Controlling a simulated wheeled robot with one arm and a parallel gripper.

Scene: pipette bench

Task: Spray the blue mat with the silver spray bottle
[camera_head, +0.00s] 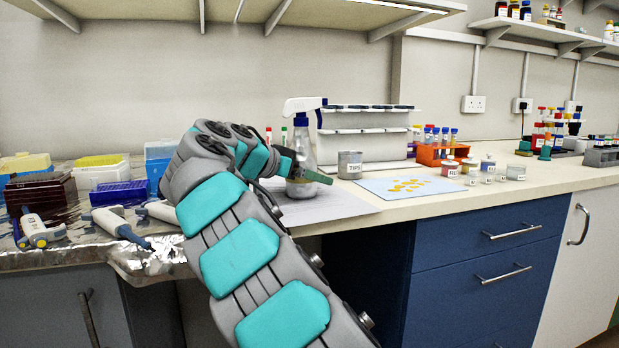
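The silver spray bottle (302,142) stands upright on the bench, with a white trigger head and a dark blue nozzle pointing right. My gripper (312,174) is at the bottle's lower body, reaching in from the left. One dark green finger crosses in front of the bottle. The other finger is hidden, so I cannot tell whether the gripper is closed on the bottle. The light blue mat (441,187) lies flat to the right of the bottle, with several yellow spots in its middle.
A grey tips tin (349,165) stands between bottle and mat. A white rack (368,146) stands behind. Several small jars (488,168) and an orange tube rack (430,155) lie beyond the mat. Pipettes (118,226) and tip boxes (97,172) crowd the left.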

